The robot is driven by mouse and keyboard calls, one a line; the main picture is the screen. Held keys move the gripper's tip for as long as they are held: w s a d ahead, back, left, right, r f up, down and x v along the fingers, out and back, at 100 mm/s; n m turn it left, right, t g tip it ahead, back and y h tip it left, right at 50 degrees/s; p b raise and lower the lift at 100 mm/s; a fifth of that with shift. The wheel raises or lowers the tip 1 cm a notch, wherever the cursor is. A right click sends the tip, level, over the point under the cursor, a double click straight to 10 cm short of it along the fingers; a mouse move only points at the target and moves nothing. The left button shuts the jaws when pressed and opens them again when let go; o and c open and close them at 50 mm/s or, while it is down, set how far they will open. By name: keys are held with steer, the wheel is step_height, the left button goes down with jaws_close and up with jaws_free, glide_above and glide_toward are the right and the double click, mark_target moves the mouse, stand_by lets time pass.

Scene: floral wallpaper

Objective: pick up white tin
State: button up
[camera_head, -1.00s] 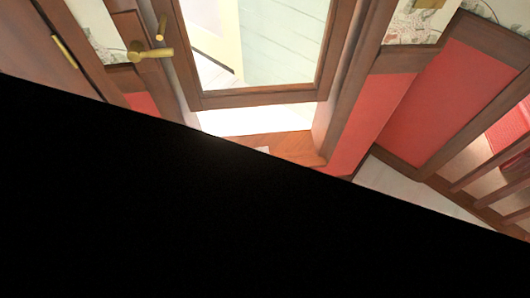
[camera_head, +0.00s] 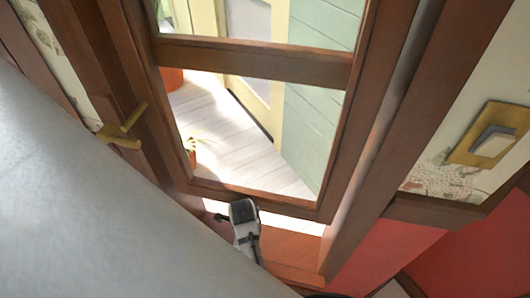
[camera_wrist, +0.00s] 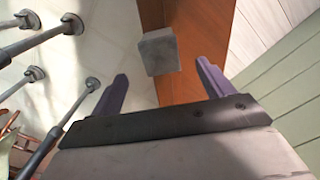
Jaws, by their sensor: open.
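A small pale grey-white block-shaped thing, which looks like the white tin (camera_wrist: 158,50), is in the upper middle of the wrist view. It appears over the border between a pale floor and an orange-brown wooden strip. My gripper (camera_wrist: 162,74) has its two purple fingers spread apart, with nothing between them. The tin shows beyond the fingertips, apart from them, roughly centred in the gap. In the head view, a small grey and black part of my arm (camera_head: 243,228) shows low in front of the glazed door. The tin cannot be made out in the head view.
A brown-framed glazed door (camera_head: 255,60) with a brass handle (camera_head: 121,134) fills the head view's middle. A light switch (camera_head: 493,138) is on the right wall. Several grey metal rods with round ends (camera_wrist: 72,23) stand left in the wrist view. Pale planks lie right.

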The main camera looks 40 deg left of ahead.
steer(key=shift+w+d, duration=0.1)
steer(key=shift+w, duration=0.1)
steer(key=shift+f, duration=0.45)
step_height(320, 180, down, 7)
steer(key=shift+f, duration=0.1)
steer(key=shift+s+d+f, duration=0.1)
steer(key=shift+d+f, duration=0.05)
steer(key=shift+f, duration=1.3)
steer(key=shift+d+f, duration=0.15)
steer(key=shift+f, duration=1.25)
steer(key=shift+r, duration=0.1)
steer(key=c, duration=1.2)
